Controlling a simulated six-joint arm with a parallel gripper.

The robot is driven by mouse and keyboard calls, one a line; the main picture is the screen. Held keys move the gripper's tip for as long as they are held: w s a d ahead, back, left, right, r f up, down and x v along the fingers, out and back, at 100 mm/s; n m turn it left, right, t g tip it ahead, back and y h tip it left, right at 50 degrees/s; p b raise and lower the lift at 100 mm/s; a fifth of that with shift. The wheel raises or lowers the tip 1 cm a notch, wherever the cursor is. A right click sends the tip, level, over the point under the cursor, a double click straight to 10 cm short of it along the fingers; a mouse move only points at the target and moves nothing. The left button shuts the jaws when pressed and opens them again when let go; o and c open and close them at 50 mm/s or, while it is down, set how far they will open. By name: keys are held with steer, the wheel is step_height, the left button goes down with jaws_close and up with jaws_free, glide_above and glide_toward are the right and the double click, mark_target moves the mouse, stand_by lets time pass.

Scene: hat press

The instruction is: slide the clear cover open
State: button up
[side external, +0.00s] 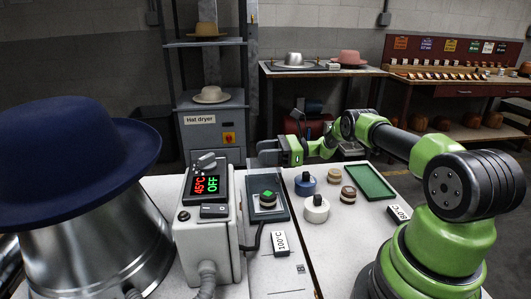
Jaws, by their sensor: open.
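My gripper (264,152) is open and empty, its fingers pointing left above the far edge of the white worktop (275,278), in front of the hat dryer. A dark rectangular base (283,212) on the worktop carries a round piece with a green top (268,197). The grey control box (210,232), with a display reading 45°C and OFF, stands just left of that base. My gripper is beyond both and apart from them.
A blue hat (70,150) sits on a metal form (85,255) at left. A blue-topped piece (305,183), a white piece (316,208), two wooden pieces (348,194) and a green tray (370,182) stand right of the dark base. The hat dryer (207,145) is behind.

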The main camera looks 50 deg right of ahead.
steer(key=v, duration=1)
steer(key=w+a+r+n+g+h, duration=0.1)
steer(key=a+r+n+g+h, duration=0.3)
steer(key=a+r+n+g, duration=0.95)
steer(key=s+a+r+n+t+h, duration=0.3)
steer(key=s+a+r+t+h, duration=0.15)
steer(key=s+a+r, duration=0.5)
steer(key=s+a+n+t+h, duration=0.2)
steer(key=s+n, duration=0.4)
steer(key=s, duration=0.5)
steer(key=shift+s+a+t, duration=0.3)
steer(key=shift+a+t, duration=0.4)
